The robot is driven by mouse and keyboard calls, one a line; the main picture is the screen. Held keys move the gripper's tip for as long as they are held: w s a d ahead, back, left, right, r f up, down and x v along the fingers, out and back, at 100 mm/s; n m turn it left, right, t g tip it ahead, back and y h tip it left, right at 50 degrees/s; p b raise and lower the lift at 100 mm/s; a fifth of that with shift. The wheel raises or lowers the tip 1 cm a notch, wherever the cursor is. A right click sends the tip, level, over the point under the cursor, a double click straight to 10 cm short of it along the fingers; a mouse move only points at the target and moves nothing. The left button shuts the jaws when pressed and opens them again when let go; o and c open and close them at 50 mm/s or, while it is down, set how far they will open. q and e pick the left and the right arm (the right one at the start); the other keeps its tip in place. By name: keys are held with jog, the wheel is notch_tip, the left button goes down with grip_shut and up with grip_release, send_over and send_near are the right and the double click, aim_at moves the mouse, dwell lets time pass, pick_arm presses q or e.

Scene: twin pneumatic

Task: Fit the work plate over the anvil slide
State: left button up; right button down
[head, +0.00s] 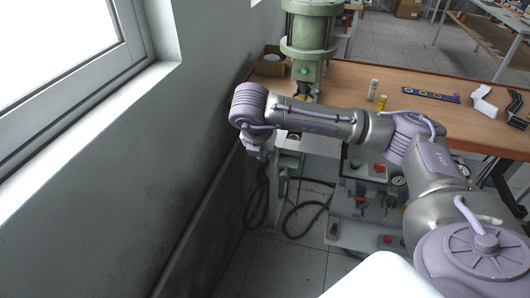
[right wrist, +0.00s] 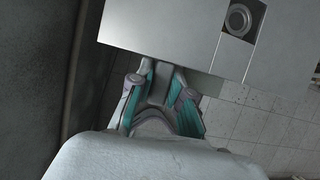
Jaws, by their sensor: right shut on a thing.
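My right gripper (head: 259,153) points down at the left end of my right arm, beside the wall. In the right wrist view its teal-padded fingers (right wrist: 161,85) are shut on a narrow grey piece. This piece meets the edge of a pale flat plate (right wrist: 160,30), which looks like the work plate; whether they are one part is unclear. A dark square with a round metal disc (right wrist: 240,19) lies just right of the plate. The green press (head: 306,35) stands beyond my arm. The anvil slide cannot be clearly picked out; my forearm covers part of that area. My left gripper is out of view.
The wooden bench (head: 345,74) carries a cardboard box (head: 271,62), a yellow cylinder (head: 381,102), a pale cylinder (head: 373,89) and a dark strip with coloured rings (head: 430,94). The wall (head: 130,170) is close on the left. Black hoses (head: 303,217) hang below the bench.

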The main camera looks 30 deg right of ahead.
jog(key=shift+f+b, duration=0.45)
jog(key=shift+b, duration=0.2)
dwell(1.0)
jog(key=c, duration=1)
grip_release()
jog(key=v, duration=1.2)
